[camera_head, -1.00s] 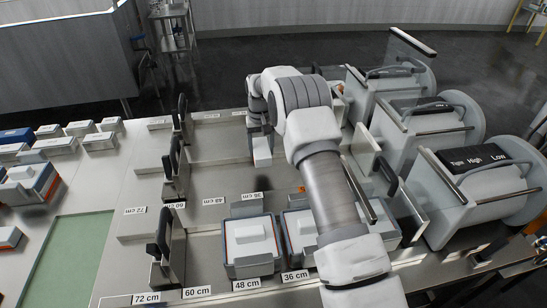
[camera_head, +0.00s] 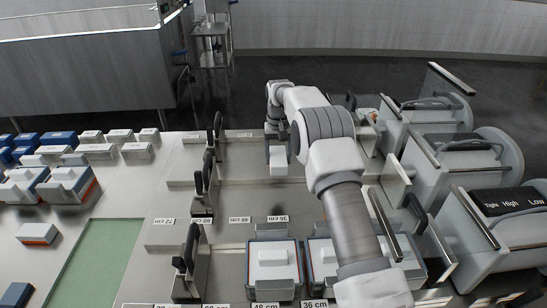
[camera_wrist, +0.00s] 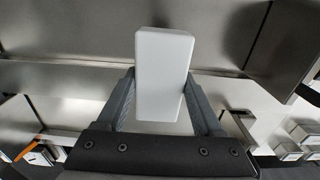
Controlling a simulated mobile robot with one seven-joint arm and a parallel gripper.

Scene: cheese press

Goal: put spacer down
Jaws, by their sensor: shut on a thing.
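My gripper (camera_head: 276,140) is shut on a white oblong block, the spacer (camera_head: 278,162). In the wrist view the spacer (camera_wrist: 163,75) sits between both fingers of my gripper (camera_wrist: 161,100) and stands out past them. In the head view it hangs upright over the bench, by the middle lane behind the front press lane. Whether its lower end touches the bench surface (camera_head: 245,178) cannot be told. My arm hides part of the lanes to the right.
Black-handled stops (camera_head: 203,178) stand at the lanes' left ends. Grey cheese presses (camera_head: 430,160) line the right. Two grey moulds with white lids (camera_head: 272,262) fill the front lane. Several white and blue blocks lie left, beside a green mat (camera_head: 98,258).

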